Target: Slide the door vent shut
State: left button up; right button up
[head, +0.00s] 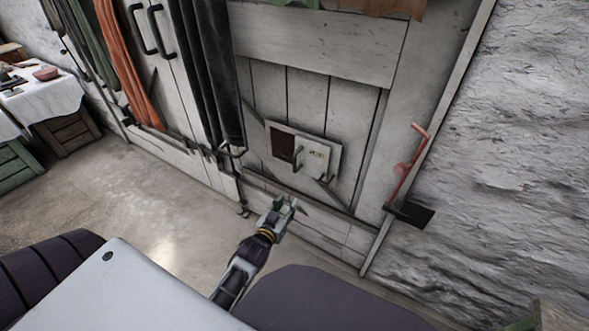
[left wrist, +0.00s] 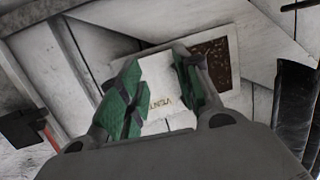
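The door vent (head: 331,169) is a pale plate low on the grey plank door. A dark mesh opening (head: 283,147) shows uncovered at its left, and a white sliding cover (head: 316,160) with a small handle (head: 298,157) stands at its right. My left gripper (head: 287,203) is below the vent, apart from it in the head view. In the left wrist view, its green-padded fingers (left wrist: 157,78) are spread with nothing between them; the lettered cover (left wrist: 160,88) shows behind the gap and the mesh (left wrist: 212,66) to the right. The handle is not clear there. My right gripper is not visible.
A red lever (head: 405,170) sticks out at the door's right edge beside a rough stone wall (head: 510,150). Dark and orange cloths (head: 133,75) hang at the left. A table with a white cloth (head: 45,97) stands far left. The floor before the door is clear.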

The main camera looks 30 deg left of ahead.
aim_at(294, 164)
pick_arm(q)
notch_tip(294, 164, up, 8)
jog(key=a+t+b, duration=0.2)
jog(key=shift+s+n+y, duration=0.15)
jog(key=shift+n+y, duration=0.15)
jog(key=shift+y, duration=0.1)
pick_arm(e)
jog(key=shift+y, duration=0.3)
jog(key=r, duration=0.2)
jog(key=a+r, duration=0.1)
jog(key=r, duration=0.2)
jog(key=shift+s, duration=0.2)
pick_arm(q)
jog(key=shift+w, duration=0.2)
